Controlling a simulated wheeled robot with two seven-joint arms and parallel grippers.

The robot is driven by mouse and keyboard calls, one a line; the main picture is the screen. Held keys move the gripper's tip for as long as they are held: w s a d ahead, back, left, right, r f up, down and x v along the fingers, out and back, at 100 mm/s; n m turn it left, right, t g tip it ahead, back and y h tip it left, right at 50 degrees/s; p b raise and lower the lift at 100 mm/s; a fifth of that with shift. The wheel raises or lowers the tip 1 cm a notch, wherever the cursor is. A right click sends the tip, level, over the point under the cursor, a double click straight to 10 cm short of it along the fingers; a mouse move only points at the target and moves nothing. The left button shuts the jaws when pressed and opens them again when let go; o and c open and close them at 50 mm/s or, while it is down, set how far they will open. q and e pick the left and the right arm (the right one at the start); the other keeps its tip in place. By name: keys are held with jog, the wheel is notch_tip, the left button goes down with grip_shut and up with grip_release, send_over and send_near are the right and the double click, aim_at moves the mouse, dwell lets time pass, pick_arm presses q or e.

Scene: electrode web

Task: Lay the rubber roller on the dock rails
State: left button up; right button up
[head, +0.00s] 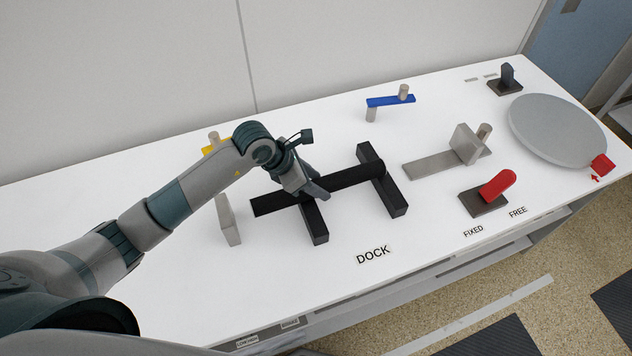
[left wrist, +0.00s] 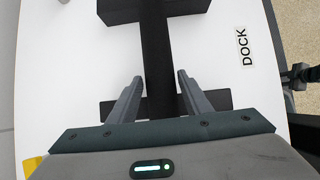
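The black rubber roller (head: 350,177) lies across the two black dock rails, the left rail (head: 316,226) and the right rail (head: 394,200). Its left end sticks out past the left rail. The roller also shows in the left wrist view (left wrist: 158,60), running up the middle over the rails. My left gripper (head: 316,194) is at the roller near the left rail. In the left wrist view its two fingers (left wrist: 160,80) stand on either side of the roller, apart, with a narrow gap on each side.
A blue lever (head: 390,101) stands behind the dock. A grey bracket (head: 435,165), a red handle (head: 497,185) and a large grey disc (head: 555,128) are to the right. The front table area beside the DOCK label (head: 373,254) is clear.

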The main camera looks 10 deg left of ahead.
pick_arm(q)
jog(key=o, duration=1)
jog(key=shift+o, duration=0.5)
pick_arm(e)
jog(key=shift+d, duration=0.1)
pick_arm(q)
jog(key=shift+o, duration=0.8)
jog(key=shift+s, duration=0.1)
pick_arm(e)
jog(key=shift+d, duration=0.2)
pick_arm(q)
jog(key=shift+r, duration=0.1)
pick_arm(e)
jog(key=shift+r, duration=0.1)
pick_arm(q)
jog(key=shift+r+p, duration=0.5)
jog(key=shift+r, duration=0.2)
jog(key=shift+r+p, duration=0.4)
jog(key=shift+r, duration=0.3)
jog(key=shift+r+p, duration=0.95)
jog(key=shift+r, duration=0.7)
jog(key=shift+r+p, duration=1)
jog(key=shift+r, duration=0.8)
pick_arm(e)
jog(key=shift+a+r, duration=0.2)
jog(key=shift+r, duration=2.55)
